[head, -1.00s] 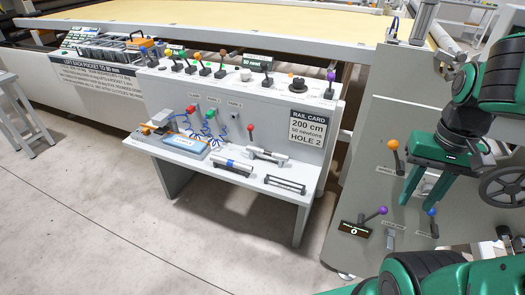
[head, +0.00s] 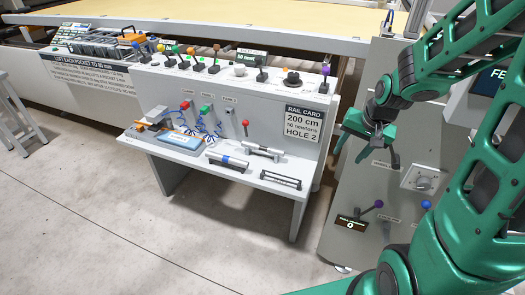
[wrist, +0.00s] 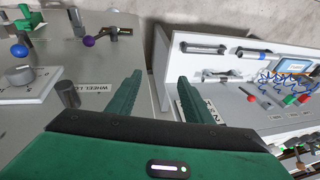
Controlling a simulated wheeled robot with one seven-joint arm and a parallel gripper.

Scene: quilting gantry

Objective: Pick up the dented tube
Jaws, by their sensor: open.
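Tubes lie on the white shelf (head: 205,170) of the control console. One is a silver tube with a blue band (head: 228,161); it also shows in the wrist view (wrist: 253,53). Behind it to the right lies a plain grey tube (head: 262,149), also in the wrist view (wrist: 220,76). I cannot make out a dent on either, so I cannot tell which is the dented tube. My gripper (head: 352,152) is open and empty, to the right of the shelf and apart from it. Its two green fingers (wrist: 160,79) show nothing between them in the wrist view.
A dark-ended rack (head: 281,180) lies at the shelf's right front. A blue tray (head: 180,140) and coiled blue hoses (head: 208,130) are at the left. Levers with coloured knobs line the console top. A grey panel (head: 350,195) with a purple-knobbed lever (head: 370,210) stands at right.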

